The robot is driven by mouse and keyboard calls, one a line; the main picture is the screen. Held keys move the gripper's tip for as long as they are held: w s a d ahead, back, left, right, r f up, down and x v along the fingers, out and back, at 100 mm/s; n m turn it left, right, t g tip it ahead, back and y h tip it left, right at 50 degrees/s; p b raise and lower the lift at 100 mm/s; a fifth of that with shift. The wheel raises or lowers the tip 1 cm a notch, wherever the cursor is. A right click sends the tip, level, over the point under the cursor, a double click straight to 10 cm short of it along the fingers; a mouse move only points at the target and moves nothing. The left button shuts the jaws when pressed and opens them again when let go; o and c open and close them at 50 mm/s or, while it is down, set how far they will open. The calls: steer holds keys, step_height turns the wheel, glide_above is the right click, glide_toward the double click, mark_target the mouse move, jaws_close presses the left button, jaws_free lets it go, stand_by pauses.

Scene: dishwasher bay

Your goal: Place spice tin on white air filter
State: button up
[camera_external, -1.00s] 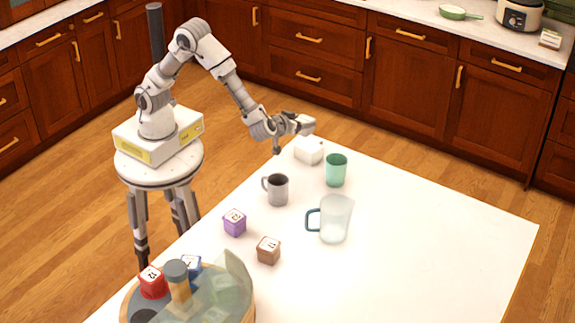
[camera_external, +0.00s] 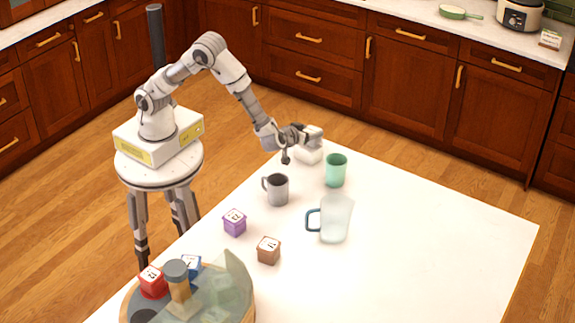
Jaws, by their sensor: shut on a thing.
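The white air filter (camera_external: 307,157) appears as a small white block at the far left corner of the white table. My gripper (camera_external: 313,138) is directly over it, low and close to its top. My gripper is shut on a small pale thing, which I take as the spice tin (camera_external: 315,131). Its markings are too small to read, and my fingers partly cover it. I cannot tell whether it touches the filter's top or is slightly above it.
A green cup (camera_external: 336,170) stands just right of the filter, and a grey mug (camera_external: 276,189) stands nearer. A clear mug (camera_external: 335,219), a purple cube (camera_external: 234,222) and a brown cube (camera_external: 268,250) are farther forward. A round tray (camera_external: 246,305) holds several things. The table's right side is clear.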

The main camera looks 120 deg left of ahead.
steer(key=o, duration=1.4)
steer(key=shift+r, duration=0.15)
steer(key=v, duration=1.2)
